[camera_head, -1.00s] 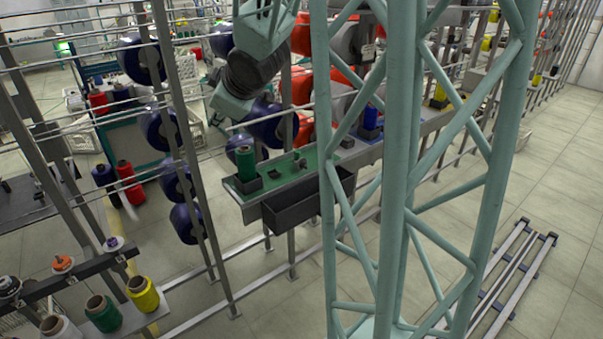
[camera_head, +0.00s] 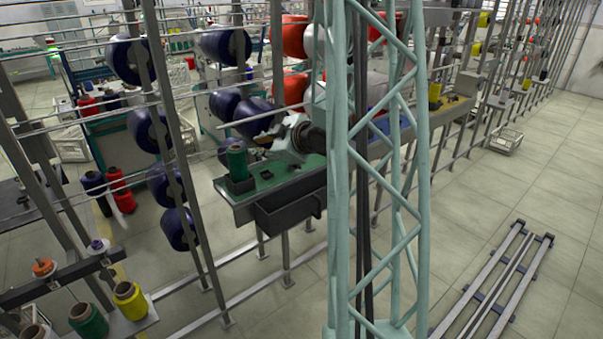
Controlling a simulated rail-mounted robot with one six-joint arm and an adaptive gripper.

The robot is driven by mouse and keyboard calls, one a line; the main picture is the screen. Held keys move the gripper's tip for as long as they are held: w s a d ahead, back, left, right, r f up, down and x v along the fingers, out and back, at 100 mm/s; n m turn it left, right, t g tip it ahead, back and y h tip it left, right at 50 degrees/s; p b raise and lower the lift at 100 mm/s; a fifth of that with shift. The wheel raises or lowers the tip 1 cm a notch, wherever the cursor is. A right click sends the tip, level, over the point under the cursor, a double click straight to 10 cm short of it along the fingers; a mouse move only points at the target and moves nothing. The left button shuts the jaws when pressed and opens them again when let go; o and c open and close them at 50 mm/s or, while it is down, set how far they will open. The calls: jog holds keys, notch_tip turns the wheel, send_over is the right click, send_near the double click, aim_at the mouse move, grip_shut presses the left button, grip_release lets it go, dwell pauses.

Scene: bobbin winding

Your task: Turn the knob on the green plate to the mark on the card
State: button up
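The green plate (camera_head: 283,168) lies on a long grey bench, left of my lattice column. A green spool (camera_head: 237,163) stands upright at its left end. A small dark knob-like part (camera_head: 267,174) sits on the plate right of the spool; I cannot be sure it is the knob. My gripper (camera_head: 262,146) is just above the plate's back edge, right of the spool, and points left. Its fingers are small and dim, so whether they are open or shut does not show. No card or mark can be made out. My column hides the plate's right end.
A dark bin (camera_head: 290,207) hangs on the bench's front. Upright posts and rails with large dark blue spools (camera_head: 178,229) stand to the left. More cones, green (camera_head: 88,320) and yellow (camera_head: 130,300), stand at bottom left.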

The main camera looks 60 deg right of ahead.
jog(key=s+d+f+m+t+b, duration=0.1)
jog(key=s+d+f+t+b, duration=0.15)
jog(key=s+d+f, duration=0.6)
jog(key=m+t+h+b, duration=0.2)
jog(key=h+b, duration=0.1)
jog(key=b, duration=0.1)
send_near(299, 167)
jog(key=v, duration=0.5)
jog(key=shift+s+d, duration=0.15)
jog(key=shift+s, duration=0.15)
jog(key=shift+w, duration=0.15)
jog(key=shift+x, duration=6.75)
grip_shut()
